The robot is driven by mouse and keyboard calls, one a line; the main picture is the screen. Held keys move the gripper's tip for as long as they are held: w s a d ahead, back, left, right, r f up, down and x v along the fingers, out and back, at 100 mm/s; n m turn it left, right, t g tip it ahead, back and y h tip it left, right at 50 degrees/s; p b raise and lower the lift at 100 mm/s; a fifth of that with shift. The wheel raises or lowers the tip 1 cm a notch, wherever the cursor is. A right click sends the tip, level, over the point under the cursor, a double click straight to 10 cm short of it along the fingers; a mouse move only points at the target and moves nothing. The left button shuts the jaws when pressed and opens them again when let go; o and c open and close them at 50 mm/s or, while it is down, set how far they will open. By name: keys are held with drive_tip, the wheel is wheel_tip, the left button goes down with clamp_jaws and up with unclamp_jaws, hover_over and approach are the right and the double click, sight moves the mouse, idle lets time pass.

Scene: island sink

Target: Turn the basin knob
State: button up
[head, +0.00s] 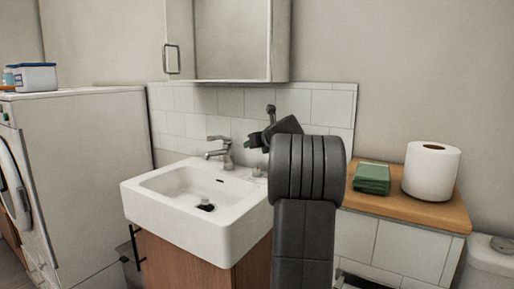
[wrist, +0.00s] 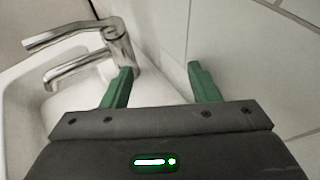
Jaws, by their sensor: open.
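The basin (head: 190,205) is white and stands on a wooden cabinet in the head view. Its metal tap (head: 222,153) rises at the back edge, with a lever knob (head: 218,139) on top. In the wrist view the lever knob (wrist: 62,32) points left above the spout (wrist: 75,70). My gripper (wrist: 165,80) is open, with its green fingers apart and nothing between them. The left finger is close beside the tap body; I cannot tell if they touch. In the head view my gripper (head: 256,140) is right of the tap, partly hidden by my dark arm.
A mirror cabinet (head: 232,40) hangs above the basin. White wall tiles (wrist: 235,50) lie close to the right finger. A wooden ledge (head: 400,205) at right holds green cloths (head: 372,178) and a paper roll (head: 431,171). A washing machine (head: 85,190) stands at left.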

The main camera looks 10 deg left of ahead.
sight(259, 168)
drive_tip(key=shift+r, duration=0.15)
wheel_tip(259, 168, down, 10)
drive_tip(key=b, duration=0.7)
drive_tip(key=shift+r, duration=0.1)
idle(0.4)
